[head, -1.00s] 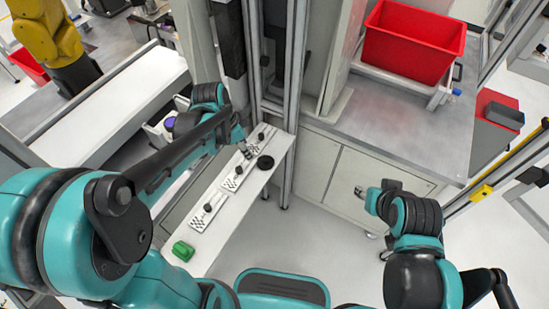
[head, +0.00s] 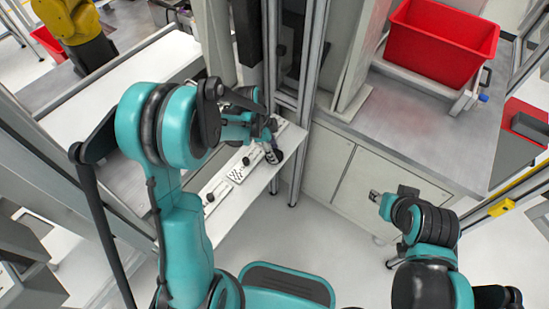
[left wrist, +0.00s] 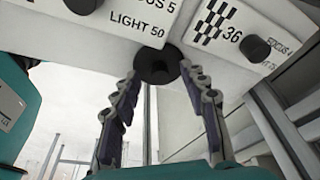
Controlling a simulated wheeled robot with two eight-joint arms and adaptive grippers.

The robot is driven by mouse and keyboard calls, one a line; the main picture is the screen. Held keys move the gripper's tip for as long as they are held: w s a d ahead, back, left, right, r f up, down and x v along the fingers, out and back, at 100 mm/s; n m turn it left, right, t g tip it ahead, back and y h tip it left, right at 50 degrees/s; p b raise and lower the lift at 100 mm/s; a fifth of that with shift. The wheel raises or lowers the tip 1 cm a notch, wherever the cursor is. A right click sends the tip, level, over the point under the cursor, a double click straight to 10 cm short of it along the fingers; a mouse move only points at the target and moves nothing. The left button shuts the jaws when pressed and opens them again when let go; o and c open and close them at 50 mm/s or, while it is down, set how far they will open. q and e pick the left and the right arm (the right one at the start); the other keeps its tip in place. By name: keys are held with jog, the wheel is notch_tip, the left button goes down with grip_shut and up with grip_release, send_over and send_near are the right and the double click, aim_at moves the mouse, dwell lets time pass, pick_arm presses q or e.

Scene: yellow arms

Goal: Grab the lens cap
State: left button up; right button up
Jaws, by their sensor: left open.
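The lens cap is a black round piece at the edge of the white shelf (head: 231,220). In the left wrist view the lens cap (left wrist: 158,66) lies between and just beyond the fingertips of my left gripper (left wrist: 160,84). The fingers are spread, with one on each side of it, and I cannot tell whether they touch it. In the head view my left gripper (head: 270,143) reaches down over the shelf's far end and the cap (head: 275,158) is partly covered. My right gripper (head: 376,196) hangs over the floor by the cabinet, away from the shelf; its jaws are too small to read.
Checkered test plates with black knobs lie on the shelf; one knob (left wrist: 255,48) is close to the right finger. Metal posts (head: 307,95) stand behind the shelf. A red bin (head: 440,45) sits on the grey counter at the right.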

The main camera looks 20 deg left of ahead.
pick_arm(q)
jog(key=shift+f, duration=0.15)
grip_shut()
